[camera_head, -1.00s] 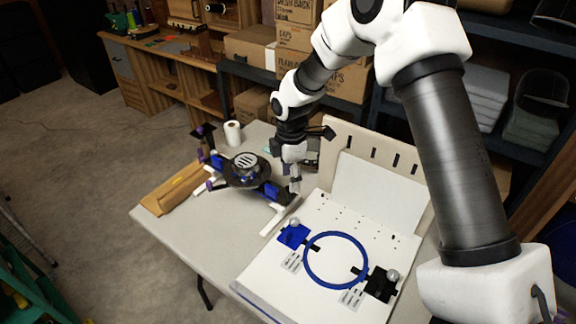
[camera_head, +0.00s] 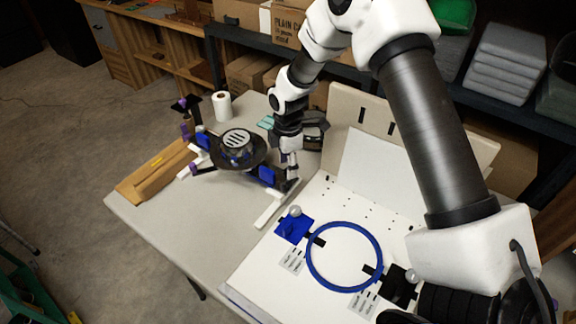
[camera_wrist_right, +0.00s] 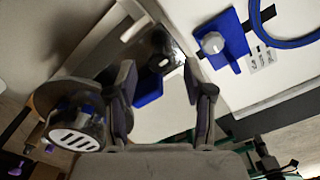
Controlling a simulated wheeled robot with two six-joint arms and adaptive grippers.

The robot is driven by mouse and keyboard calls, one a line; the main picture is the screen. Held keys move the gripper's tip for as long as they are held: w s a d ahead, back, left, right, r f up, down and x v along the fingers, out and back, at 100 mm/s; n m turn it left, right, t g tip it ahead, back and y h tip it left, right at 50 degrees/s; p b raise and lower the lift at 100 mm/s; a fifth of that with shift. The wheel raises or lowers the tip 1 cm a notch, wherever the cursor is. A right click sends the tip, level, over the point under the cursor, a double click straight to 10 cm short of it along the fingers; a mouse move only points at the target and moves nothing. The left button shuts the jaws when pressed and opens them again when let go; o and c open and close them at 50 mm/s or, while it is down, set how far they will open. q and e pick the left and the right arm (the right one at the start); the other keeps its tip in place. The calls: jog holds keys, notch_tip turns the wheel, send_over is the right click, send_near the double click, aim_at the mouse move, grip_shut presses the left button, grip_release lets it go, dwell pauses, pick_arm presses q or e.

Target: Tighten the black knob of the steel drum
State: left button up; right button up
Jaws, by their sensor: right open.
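The steel drum (camera_head: 238,141) is a dark round body with a slotted silver centre, on a white stand with blue blocks. It also shows at the lower left of the right wrist view (camera_wrist_right: 78,134). My right gripper (camera_head: 289,180) points down beside the stand's right end, to the right of the drum. In the right wrist view its fingers (camera_wrist_right: 159,72) are apart, with a blue block (camera_wrist_right: 148,88) of the stand between and beyond them. I cannot pick out the black knob with certainty; the area by the fingers is dark and partly covered. My left gripper is not in view.
A white board (camera_head: 262,265) with a blue ring (camera_head: 312,270) and a blue plate (camera_head: 293,228) lies right of the stand. The table's front left (camera_head: 170,220) is clear.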

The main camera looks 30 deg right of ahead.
jog(key=shift+w+f, duration=0.1)
jog(key=shift+f, duration=0.8)
jog(key=shift+r, duration=0.1)
grip_shut()
jog(key=shift+m, duration=0.3)
jog(key=m+p, duration=0.2)
jog(key=m, duration=0.1)
jog(key=shift+r, duration=0.15)
jog(key=m+p, duration=0.2)
jog(key=m, duration=0.2)
jog(key=shift+m, duration=0.4)
jog(key=m+p, duration=0.2)
jog(key=m, duration=0.2)
jog(key=shift+m, duration=0.3)
jog(key=shift+f+m+p, duration=0.2)
jog(key=shift+m+p, duration=0.8)
jog(key=shift+m, duration=1.2)
jog(key=shift+s, duration=0.2)
